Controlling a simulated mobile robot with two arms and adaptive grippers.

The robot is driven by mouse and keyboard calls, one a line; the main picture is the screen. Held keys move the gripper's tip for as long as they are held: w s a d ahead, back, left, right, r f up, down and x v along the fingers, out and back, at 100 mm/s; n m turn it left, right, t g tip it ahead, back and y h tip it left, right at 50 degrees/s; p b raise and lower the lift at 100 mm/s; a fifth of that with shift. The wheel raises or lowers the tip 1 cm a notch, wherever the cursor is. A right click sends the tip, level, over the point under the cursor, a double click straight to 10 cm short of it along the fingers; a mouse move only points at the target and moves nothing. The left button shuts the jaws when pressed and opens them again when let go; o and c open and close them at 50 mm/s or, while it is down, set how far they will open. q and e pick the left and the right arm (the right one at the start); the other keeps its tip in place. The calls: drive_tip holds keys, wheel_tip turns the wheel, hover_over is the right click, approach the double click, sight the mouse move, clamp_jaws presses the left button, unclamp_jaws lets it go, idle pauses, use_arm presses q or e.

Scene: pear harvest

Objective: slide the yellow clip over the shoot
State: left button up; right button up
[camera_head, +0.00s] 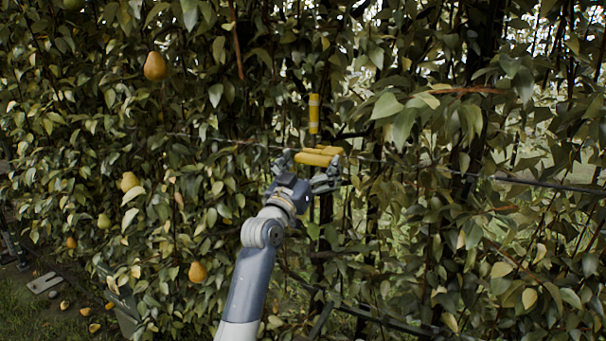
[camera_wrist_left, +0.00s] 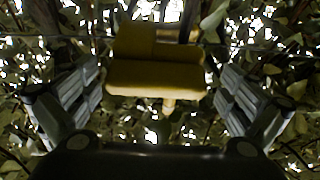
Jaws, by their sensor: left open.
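The yellow clip (camera_head: 320,157) lies crosswise between the fingers of my left gripper (camera_head: 309,167) in the head view. In the left wrist view the clip (camera_wrist_left: 155,76) sits between the two spread fingers, with a visible gap on each side. My left gripper is open. An upright yellow piece with a pale band (camera_head: 314,113) stands just above the clip in the head view. A thin brown stem, perhaps the shoot (camera_wrist_left: 187,20), shows behind the clip in the left wrist view. I cannot tell whether the clip is around it. My right gripper is not in view.
Dense leaves surround the gripper. A dark horizontal wire or branch (camera_head: 540,184) runs across on the right. Several pears hang on the left, one high up (camera_head: 155,66) and one lower (camera_head: 198,272). Fallen fruit lies on the ground at lower left.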

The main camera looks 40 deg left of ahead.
use_arm(q)
drive_tip(key=v, duration=1.1)
drive_tip(key=shift+s, duration=0.3)
drive_tip(key=shift+f, duration=0.1)
